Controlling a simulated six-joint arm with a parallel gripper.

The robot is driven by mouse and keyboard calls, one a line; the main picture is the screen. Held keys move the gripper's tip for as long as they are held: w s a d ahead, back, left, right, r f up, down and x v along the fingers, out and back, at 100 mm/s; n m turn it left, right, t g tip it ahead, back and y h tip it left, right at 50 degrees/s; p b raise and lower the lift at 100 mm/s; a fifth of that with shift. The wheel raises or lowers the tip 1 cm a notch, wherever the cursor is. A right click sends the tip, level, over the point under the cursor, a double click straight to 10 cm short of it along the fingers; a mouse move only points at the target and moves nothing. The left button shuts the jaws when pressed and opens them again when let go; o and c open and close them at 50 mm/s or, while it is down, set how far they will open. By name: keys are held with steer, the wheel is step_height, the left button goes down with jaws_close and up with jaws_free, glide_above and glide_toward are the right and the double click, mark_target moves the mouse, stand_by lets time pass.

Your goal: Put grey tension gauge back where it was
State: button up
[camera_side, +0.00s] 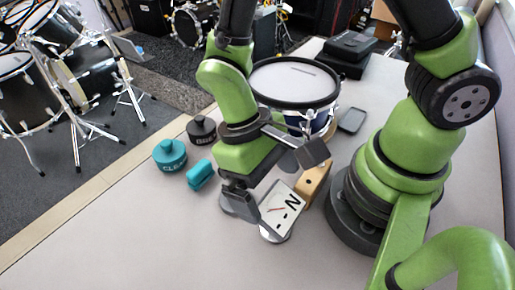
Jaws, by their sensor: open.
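My gripper (291,186) is open above the table, one finger at the right and one at the lower left, with nothing seen held between them. A white plate with a black N and a dash (284,203) is under and between the fingers. A silver round edge (274,238) shows below the plate.
A wooden block (314,184) stands close right of the plate. A turquoise block (200,174), turquoise pot (170,156) and dark pot (201,131) are at left. A white-headed drum (294,82), dark flat pad (352,120) and black boxes (348,50) are behind. The front table is clear.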

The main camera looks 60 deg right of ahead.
steer(key=w+d+r+m+t+y, duration=0.1)
steer(key=d+r+t, duration=0.2)
steer(key=r, duration=0.5)
steer(key=w+d+r+m+t+y, duration=0.1)
steer(key=w+d+r+t, duration=0.15)
steer(key=r, duration=0.55)
steer(key=s+d+r+m+t, duration=0.2)
steer(key=s+d+r+t, duration=0.2)
steer(key=r+t, duration=0.1)
steer(key=shift+s+d+r+t, duration=0.15)
steer(key=shift+s+d+t, duration=0.2)
steer(key=shift+t, duration=0.2)
